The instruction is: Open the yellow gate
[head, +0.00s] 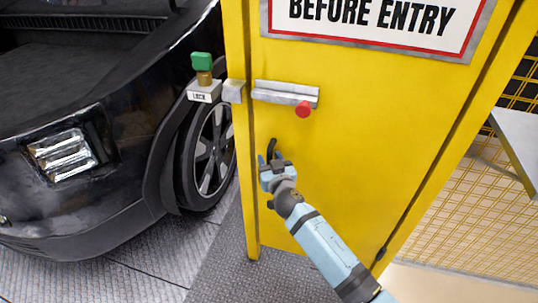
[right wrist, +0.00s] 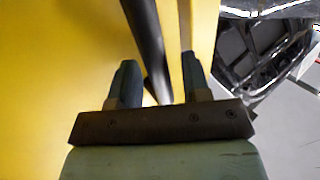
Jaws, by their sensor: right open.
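The yellow gate (head: 340,165) stands upright in the middle of the head view and looks shut against its left post. A silver slide bolt (head: 285,94) with a red knob (head: 303,110) is mounted on it, below the sign. A black handle (head: 272,147) sits lower, near the gate's left edge. My right gripper (head: 269,161) is open at this handle. In the right wrist view, the dark handle bar (right wrist: 148,45) runs between the two fingers (right wrist: 159,78); contact cannot be told. My left gripper is out of view.
A green-topped piece (head: 201,62) on a block marked LOCK (head: 204,93) is left of the bolt. A black car (head: 90,150) stands close on the left. Yellow mesh fencing (head: 490,200) and a grey shelf-like panel (head: 520,145) are on the right.

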